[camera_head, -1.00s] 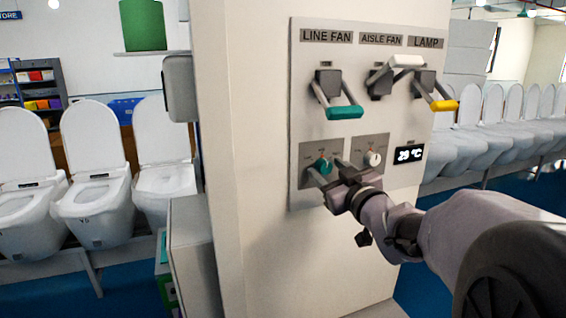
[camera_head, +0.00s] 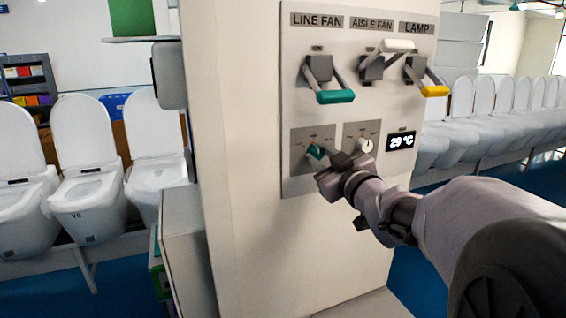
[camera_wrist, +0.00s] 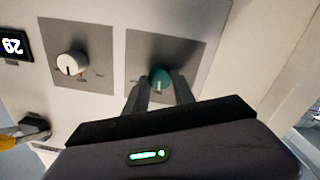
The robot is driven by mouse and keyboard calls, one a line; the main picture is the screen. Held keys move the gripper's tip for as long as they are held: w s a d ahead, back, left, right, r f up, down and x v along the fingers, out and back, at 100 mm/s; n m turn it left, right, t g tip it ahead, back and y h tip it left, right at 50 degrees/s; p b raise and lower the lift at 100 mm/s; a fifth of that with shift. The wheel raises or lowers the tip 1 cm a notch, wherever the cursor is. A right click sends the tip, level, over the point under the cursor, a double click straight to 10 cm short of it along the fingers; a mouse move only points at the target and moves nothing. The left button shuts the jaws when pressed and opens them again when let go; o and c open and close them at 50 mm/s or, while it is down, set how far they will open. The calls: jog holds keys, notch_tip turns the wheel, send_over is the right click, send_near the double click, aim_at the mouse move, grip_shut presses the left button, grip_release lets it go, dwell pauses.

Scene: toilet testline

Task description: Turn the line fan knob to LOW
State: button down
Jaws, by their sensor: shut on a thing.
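The line fan knob is a teal knob (camera_head: 316,151) on a grey square plate on the panel, below the LINE FAN label (camera_head: 317,20). It also shows in the wrist view (camera_wrist: 159,76), with a pale mark on its face toward the bottom of the picture. My gripper (camera_head: 328,160) is at the knob and shut on it, with its fingers (camera_wrist: 161,88) on either side in the wrist view. The fingers and wrist hide part of the plate, and I cannot read its position markings.
A white knob (camera_head: 365,146) sits on a similar plate to the right. Above are lever switches with a teal handle (camera_head: 335,97), a white handle (camera_head: 397,46) and a yellow handle (camera_head: 435,91). A temperature display (camera_head: 401,141) is at the right.

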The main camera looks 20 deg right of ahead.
jog(key=n+b, duration=0.5)
jog(key=shift+f, duration=0.25)
jog(key=n+b, duration=0.4)
jog(key=n, duration=0.1)
jog(key=shift+r, duration=0.15)
jog(key=shift+n, duration=0.5)
jog(key=c, duration=1.1)
grip_release()
jog(key=shift+o, duration=0.2)
